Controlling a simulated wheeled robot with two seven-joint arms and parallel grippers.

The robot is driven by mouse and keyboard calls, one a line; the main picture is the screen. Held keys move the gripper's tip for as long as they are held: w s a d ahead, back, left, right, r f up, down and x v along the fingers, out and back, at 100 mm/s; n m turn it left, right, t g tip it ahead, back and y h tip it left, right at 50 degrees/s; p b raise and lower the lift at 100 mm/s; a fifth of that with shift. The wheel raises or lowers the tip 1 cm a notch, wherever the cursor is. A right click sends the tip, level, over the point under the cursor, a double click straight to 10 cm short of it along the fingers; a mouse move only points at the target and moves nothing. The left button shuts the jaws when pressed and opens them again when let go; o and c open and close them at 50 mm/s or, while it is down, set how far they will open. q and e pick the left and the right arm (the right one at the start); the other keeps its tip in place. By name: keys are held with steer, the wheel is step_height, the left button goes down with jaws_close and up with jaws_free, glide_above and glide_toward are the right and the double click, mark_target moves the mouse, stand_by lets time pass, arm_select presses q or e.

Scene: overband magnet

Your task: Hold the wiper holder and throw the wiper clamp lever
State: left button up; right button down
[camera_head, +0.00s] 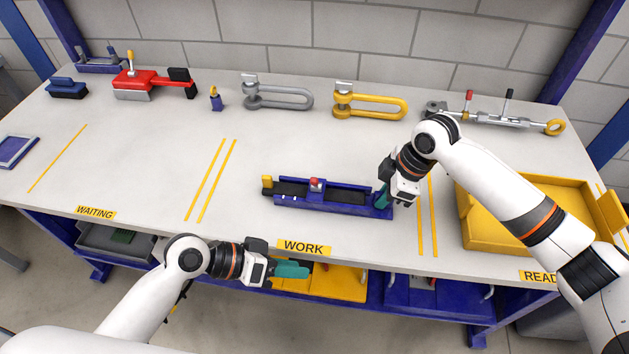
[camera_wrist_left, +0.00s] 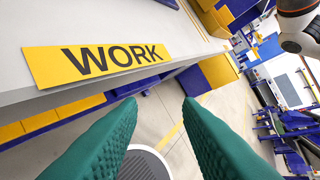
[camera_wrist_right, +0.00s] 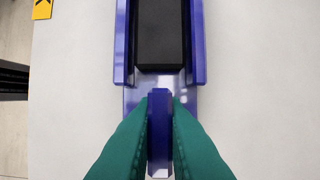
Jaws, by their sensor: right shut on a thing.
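The wiper holder is a long blue channel (camera_head: 340,206) lying on the table in the WORK area, with a black bar (camera_head: 290,189) inside it. A small red-topped piece (camera_head: 316,184), which looks like the clamp lever, sits midway along it. My right gripper (camera_wrist_right: 159,98) is shut on a blue upright tab (camera_wrist_right: 159,135) at the holder's right end; in the head view the right gripper (camera_head: 382,196) partly hides that end. My left gripper (camera_head: 300,269) is open and empty in front of the table's front edge.
A yellow tray (camera_head: 483,238) stands to the right of the holder. Along the back are a red tool (camera_head: 150,84), a grey shackle (camera_head: 280,97), a yellow shackle (camera_head: 370,105) and a turnbuckle-like tool (camera_head: 490,115).

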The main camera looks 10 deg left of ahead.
arm_select(q)
steer(key=w+r+t+h, duration=0.2)
steer(key=r, duration=0.7)
steer(key=w+r+t+h, duration=0.1)
steer(key=w+r+t, duration=0.1)
steer(key=r, duration=0.7)
steer(key=m+g+y, duration=0.3)
steer(key=m+y, duration=0.4)
steer(key=m, duration=0.8)
glide_toward(315, 186)
steer(key=shift+w+r+x, duration=0.1)
steer(key=shift+w+x, duration=0.05)
steer(key=shift+x, duration=2.2)
steer(key=shift+w+r+x, duration=0.1)
steer(key=shift+x, duration=2.25)
steer(key=shift+d, duration=0.1)
jaws_close()
